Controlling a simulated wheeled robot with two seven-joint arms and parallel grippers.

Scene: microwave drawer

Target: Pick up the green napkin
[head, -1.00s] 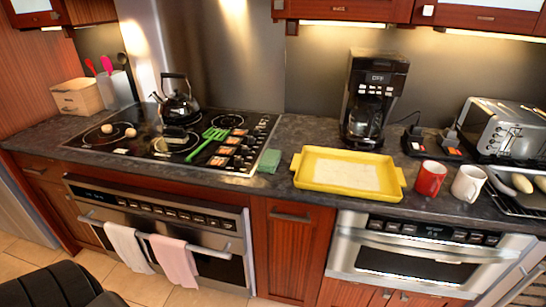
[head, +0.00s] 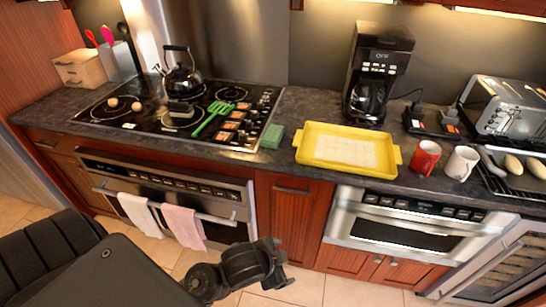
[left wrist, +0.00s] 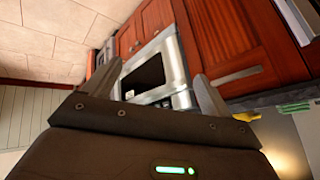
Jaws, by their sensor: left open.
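The green napkin (head: 273,136) is a small folded block in the head view. It lies on the dark counter between the cooktop and the yellow tray (head: 310,164). My left arm comes in from the lower left, and its black end is low in front of the cabinets, well below and apart from the napkin. In the left wrist view my left gripper (left wrist: 155,88) has its two grey fingers spread apart with nothing between them. My right gripper is not in view.
The cooktop (head: 133,124) holds a black kettle (head: 183,78) and a green spatula (head: 212,118). A coffee maker (head: 375,75), a red mug (head: 425,157) and a white mug (head: 461,163) stand to the right. Two towels hang on the oven handle. The counter edge lies below the napkin.

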